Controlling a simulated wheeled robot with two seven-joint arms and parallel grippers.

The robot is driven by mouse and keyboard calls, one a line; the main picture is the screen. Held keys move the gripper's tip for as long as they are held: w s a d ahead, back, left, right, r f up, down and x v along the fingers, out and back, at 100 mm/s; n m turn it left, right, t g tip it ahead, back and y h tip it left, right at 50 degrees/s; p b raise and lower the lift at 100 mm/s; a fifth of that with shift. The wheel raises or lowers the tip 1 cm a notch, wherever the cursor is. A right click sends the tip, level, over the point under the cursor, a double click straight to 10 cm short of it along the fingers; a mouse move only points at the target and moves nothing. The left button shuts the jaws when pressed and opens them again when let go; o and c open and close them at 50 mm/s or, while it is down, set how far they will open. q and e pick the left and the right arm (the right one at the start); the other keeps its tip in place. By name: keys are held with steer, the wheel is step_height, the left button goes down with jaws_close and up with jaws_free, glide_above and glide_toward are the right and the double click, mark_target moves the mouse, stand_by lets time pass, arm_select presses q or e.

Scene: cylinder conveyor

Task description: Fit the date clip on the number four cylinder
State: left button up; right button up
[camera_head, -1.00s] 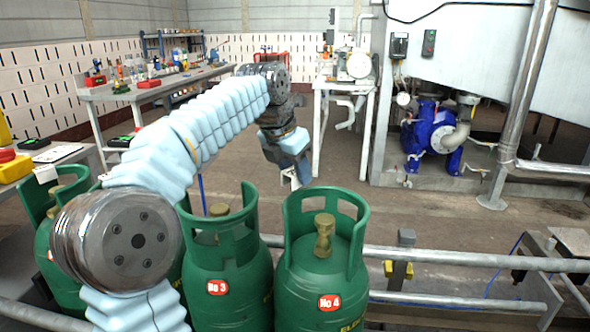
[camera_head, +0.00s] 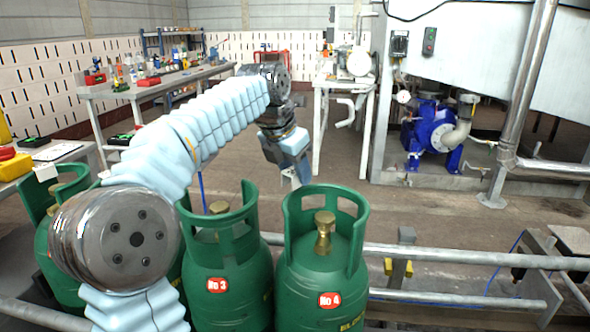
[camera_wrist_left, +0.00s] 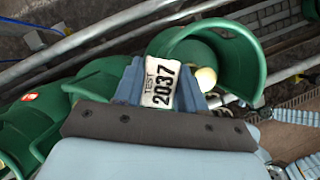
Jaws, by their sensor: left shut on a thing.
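The number four cylinder (camera_head: 318,285) is green, upright, with a red No 4 label, an open collar and a brass valve (camera_head: 324,232) inside it. My left gripper (camera_head: 297,178) is beyond the collar's top in the head view, apart from it as far as I can tell. The left wrist view shows my gripper (camera_wrist_left: 160,88) shut on the date clip (camera_wrist_left: 161,84), a white tag reading TEST 2037. A green collar (camera_wrist_left: 247,55) and a brass valve (camera_wrist_left: 206,79) lie just past the clip there; I cannot tell which cylinder they belong to. My right gripper is not in view.
The number three cylinder (camera_head: 228,290) stands close on the left, with more green cylinders (camera_head: 62,220) further left. A metal rail (camera_head: 450,257) runs behind the cylinders and on to the right. Workbenches and a blue pump (camera_head: 430,135) stand further back across open floor.

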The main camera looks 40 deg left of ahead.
mark_target(295, 187)
arm_select(q)
steer(key=shift+f+b, duration=1.55)
steer(key=shift+f, duration=0.6)
steer(key=o, duration=1.1)
steer(key=p+v, duration=0.3)
steer(key=v, duration=1.1)
steer(key=shift+f, duration=0.1)
